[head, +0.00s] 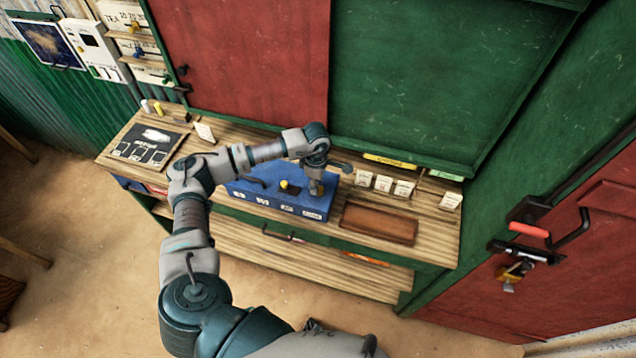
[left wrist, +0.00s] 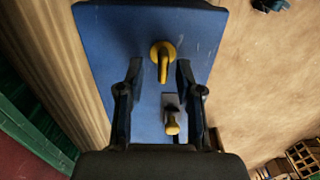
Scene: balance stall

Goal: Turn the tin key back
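A blue tin (head: 262,194) with several white labels on its front stands on the wooden counter. In the left wrist view its blue top (left wrist: 112,40) carries a yellow key-like piece (left wrist: 163,62) and a smaller yellow knob (left wrist: 172,124) on a pale plate. A yellow piece (head: 284,184) also shows on the tin in the head view. My left gripper (head: 315,188) points down over the tin's right part. In the left wrist view its fingers (left wrist: 158,72) are apart, one on each side of the key-like piece, with gaps visible. My right gripper is out of view.
A brown tray (head: 380,222) lies right of the tin, with several white cards (head: 383,184) behind it. A dark board (head: 148,145) lies at the counter's left. A green shutter (head: 440,75) rises behind. A red-handled latch (head: 528,230) is on the right wall.

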